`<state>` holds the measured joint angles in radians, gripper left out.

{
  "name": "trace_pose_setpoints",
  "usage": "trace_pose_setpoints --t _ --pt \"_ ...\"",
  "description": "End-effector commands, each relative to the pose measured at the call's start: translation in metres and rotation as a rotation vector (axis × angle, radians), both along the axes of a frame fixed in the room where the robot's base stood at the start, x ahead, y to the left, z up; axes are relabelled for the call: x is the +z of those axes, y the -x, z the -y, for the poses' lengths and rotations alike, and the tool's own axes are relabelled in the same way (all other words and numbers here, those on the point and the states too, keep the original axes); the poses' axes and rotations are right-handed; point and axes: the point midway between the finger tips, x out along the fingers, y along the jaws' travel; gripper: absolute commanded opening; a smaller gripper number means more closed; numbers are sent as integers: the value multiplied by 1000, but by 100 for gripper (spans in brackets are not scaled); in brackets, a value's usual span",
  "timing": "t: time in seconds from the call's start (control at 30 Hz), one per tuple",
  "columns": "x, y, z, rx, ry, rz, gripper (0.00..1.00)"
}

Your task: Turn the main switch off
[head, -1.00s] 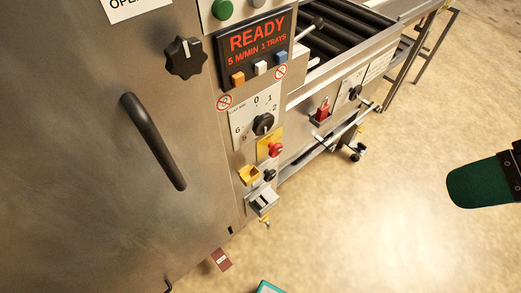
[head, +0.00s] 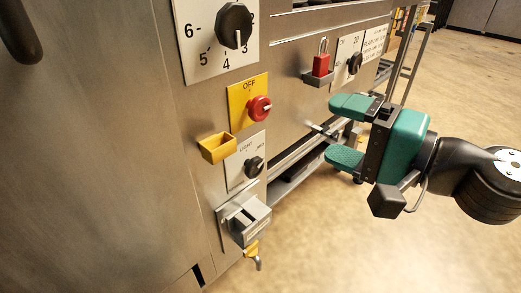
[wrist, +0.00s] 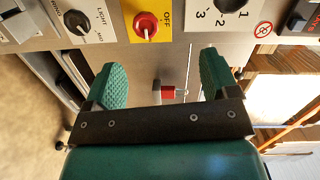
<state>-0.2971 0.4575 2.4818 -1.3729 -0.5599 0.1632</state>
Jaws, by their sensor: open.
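The main switch is a red knob (head: 260,108) on a yellow plate (head: 240,112) marked OFF along its upper edge. A pale mark on the knob appears to point right, at a right angle to the OFF word. The knob also shows at the top of the wrist view (wrist: 146,24), beyond and between the fingers. My gripper (head: 336,130) is open and empty, with green pads, to the right of the switch in the head view. It is apart from the knob and from the panel. In the wrist view, its spread fingers (wrist: 162,68) point toward the panel.
A numbered black dial (head: 234,25) is above the switch. A yellow holder (head: 216,148), a light knob (head: 254,164) and a grey box (head: 250,226) are below. A red padlock (head: 321,64) on a bracket is to the right. Open floor lies right of the machine.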

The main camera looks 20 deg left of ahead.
Motion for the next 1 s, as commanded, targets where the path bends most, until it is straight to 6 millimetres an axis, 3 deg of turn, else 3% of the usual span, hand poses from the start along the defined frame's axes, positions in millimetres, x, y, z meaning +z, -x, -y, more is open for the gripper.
trace_pose_setpoints --t 0.03,0.1,0.37,0.67,1.0 --pt "-27 -6 0 -28 -26 -28 80" --pt "-36 -13 1 -63 -57 -55 80" --pt "-39 -25 -5 -105 -94 -91 80" --pt "-33 -41 -48 -101 -90 -92 80" --pt "-39 -69 -118 -100 -92 -83 80"
